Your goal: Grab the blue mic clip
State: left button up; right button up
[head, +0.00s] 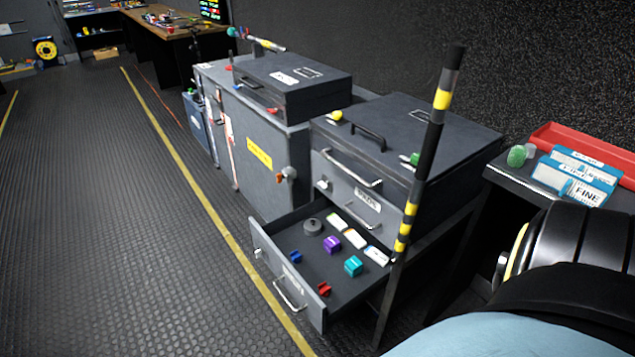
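A small blue piece (295,257), which looks like the blue mic clip, lies in the open drawer (262,247) near its front left. The drawer is pulled out low from a grey cabinet (338,182). A red piece (324,289), a purple block (332,244) and a teal block (353,265) lie apart from it in the same drawer. Neither of my grippers is in view.
A round grey item (313,226) and several white labels (354,238) lie farther back in the drawer. A black-and-yellow striped post (428,140) stands at the drawer's right. A red tray (590,145) is on the right-hand table. The floor (120,230) at left is clear.

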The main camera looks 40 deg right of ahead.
aim_at(296, 257)
jog(key=z, duration=0.95)
jog(key=i, duration=0.3)
